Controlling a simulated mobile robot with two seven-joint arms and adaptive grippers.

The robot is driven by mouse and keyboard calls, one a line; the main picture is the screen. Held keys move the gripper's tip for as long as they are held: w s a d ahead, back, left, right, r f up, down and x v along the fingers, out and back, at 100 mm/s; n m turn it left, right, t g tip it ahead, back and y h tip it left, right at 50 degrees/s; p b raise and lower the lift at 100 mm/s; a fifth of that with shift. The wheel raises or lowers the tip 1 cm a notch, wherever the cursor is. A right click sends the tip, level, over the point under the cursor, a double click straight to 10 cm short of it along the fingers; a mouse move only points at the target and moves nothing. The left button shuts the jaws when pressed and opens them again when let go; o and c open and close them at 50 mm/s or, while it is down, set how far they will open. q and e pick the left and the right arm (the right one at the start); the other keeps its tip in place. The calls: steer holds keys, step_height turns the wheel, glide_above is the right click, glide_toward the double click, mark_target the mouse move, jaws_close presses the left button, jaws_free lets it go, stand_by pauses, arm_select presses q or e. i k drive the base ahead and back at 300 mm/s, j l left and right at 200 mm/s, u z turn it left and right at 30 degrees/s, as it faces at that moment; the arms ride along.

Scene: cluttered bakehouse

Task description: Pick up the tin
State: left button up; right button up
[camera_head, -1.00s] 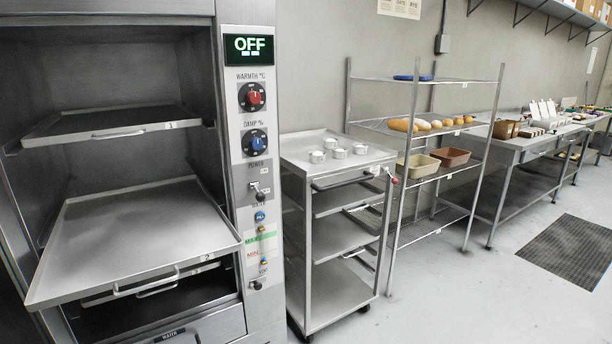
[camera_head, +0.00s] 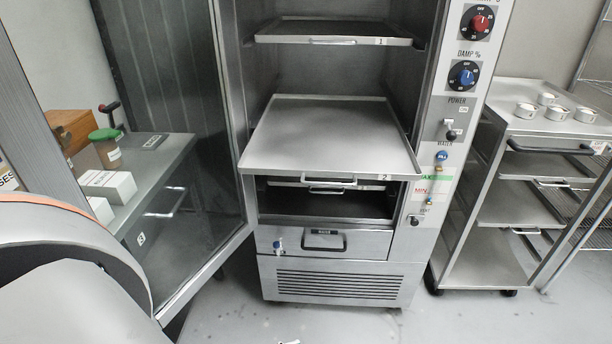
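No loaf tin shows in the head view now. The proofing cabinet stands open in the middle, with a bare metal tray marked 2 (camera_head: 325,135) pulled partly out and another tray marked 1 (camera_head: 330,31) above it. Several small white round cups or dishes, one of them a white dish (camera_head: 526,110), stand on the trolley at the right; I cannot tell what they are. A large grey rounded part of mine fills the lower left corner.
The cabinet's open glass door (camera_head: 172,100) stands at the left. Near it are a jar with a green lid (camera_head: 105,150), a wooden box (camera_head: 70,128) and a white box (camera_head: 108,186). The metal trolley (camera_head: 490,240) stands at the right. The floor (camera_head: 350,326) in front looks mostly clear.

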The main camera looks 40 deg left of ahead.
mark_target(587, 117)
steer(key=i+l+z, duration=0.65)
steer(key=i+l, duration=0.15)
steer(key=i, duration=0.2)
steer(key=i+l+u, duration=0.1)
steer(key=i, duration=0.3)
steer(key=i+l, duration=0.25)
steer(key=i+j+u, duration=0.15)
steer(key=i+u, duration=0.6)
steer(key=i, duration=0.15)
steer(key=i+l+u, duration=0.1)
steer(key=i+u, duration=0.25)
steer(key=i, duration=0.1)
